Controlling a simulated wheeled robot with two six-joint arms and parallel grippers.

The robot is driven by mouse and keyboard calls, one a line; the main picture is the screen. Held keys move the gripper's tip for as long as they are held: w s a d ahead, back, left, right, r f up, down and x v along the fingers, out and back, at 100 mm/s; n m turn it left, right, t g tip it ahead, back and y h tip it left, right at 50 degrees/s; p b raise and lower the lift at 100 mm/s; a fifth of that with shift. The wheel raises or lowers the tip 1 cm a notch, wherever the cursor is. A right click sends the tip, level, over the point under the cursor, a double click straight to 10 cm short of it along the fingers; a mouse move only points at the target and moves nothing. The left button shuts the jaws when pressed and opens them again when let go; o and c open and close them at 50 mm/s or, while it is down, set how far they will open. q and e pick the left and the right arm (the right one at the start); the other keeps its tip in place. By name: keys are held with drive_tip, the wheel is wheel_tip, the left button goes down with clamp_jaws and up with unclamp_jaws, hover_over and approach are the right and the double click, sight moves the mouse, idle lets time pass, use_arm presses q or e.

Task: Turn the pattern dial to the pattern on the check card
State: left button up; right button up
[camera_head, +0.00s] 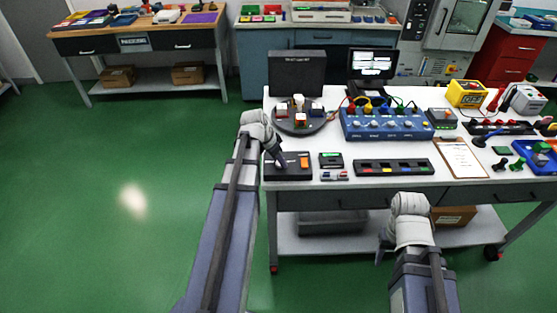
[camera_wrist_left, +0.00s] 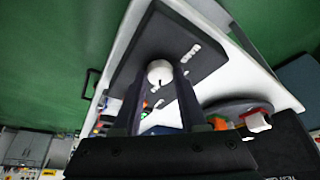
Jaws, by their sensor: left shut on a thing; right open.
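A black box (camera_head: 290,172) with an orange part lies at the front left of the white table. Its white round dial (camera_wrist_left: 159,71) shows in the left wrist view, with a dark mark on its face. My left gripper (camera_head: 279,163) reaches down over the box and is shut on the dial, which sits between its fingertips in the left wrist view (camera_wrist_left: 160,78). White markings beside the dial are too blurred to read. My right gripper (camera_head: 383,250) is open and empty, below the table's front edge. A clipboard (camera_head: 461,158) holds a sheet; I cannot tell whether it is the check card.
Behind the box stands a round dark turntable (camera_head: 299,124) with several blocks. A blue unit (camera_head: 387,125) with knobs and a black strip (camera_head: 393,167) with colored squares lie to the right. A small black device (camera_head: 331,160) sits close beside the box. Green floor at left is clear.

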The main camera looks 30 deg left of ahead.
use_arm(q)
clamp_jaws()
drive_tip(key=shift+s+d+n+y, duration=0.15)
drive_tip(key=shift+n+y, duration=0.25)
drive_tip(key=shift+n, duration=0.6)
drive_tip(key=n+y, duration=0.1)
drive_tip(key=n, duration=0.2)
drive_tip(key=shift+d+n, duration=0.1)
drive_tip(key=shift+n, duration=0.3)
drive_tip(key=n+y, duration=0.1)
drive_tip(key=n, duration=0.1)
drive_tip(key=n+y, duration=0.1)
drive_tip(key=n, duration=0.2)
drive_tip(key=shift+w+d+n+g, duration=0.2)
drive_tip(key=shift+n+g, duration=0.1)
drive_tip(key=shift+n+y, duration=0.3)
drive_tip(key=o, duration=0.7)
unclamp_jaws()
drive_tip(key=shift+c, duration=0.2)
drive_tip(key=shift+r, duration=0.1)
